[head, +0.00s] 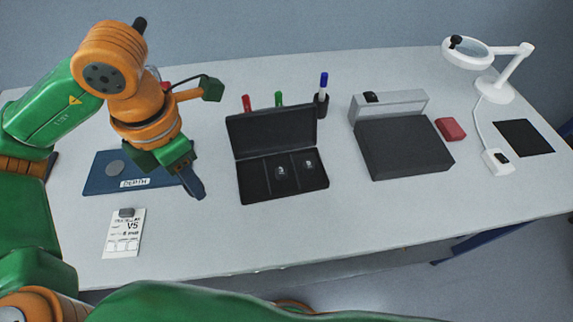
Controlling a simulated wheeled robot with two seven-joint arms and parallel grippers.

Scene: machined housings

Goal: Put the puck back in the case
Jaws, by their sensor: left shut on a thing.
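The open black case (248,194) stands mid-table with its lid up at the back. Two small dark pieces with white marks, one in the middle part (281,172) and one in the right part (308,167), sit in it; its left part looks empty. My left gripper (197,190) points down just left of the case, above the table. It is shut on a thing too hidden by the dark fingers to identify. A grey disc (115,168) lies on a blue mat (95,184) labelled DEPTH; I cannot tell if it is the puck. My right gripper is out of view.
A white card marked V5 (121,240) with a small dark piece on it lies front left. Pens and a dark holder (321,106) stand behind the case. A dark box (405,150), red block (450,129) and magnifier lamp (495,88) are right.

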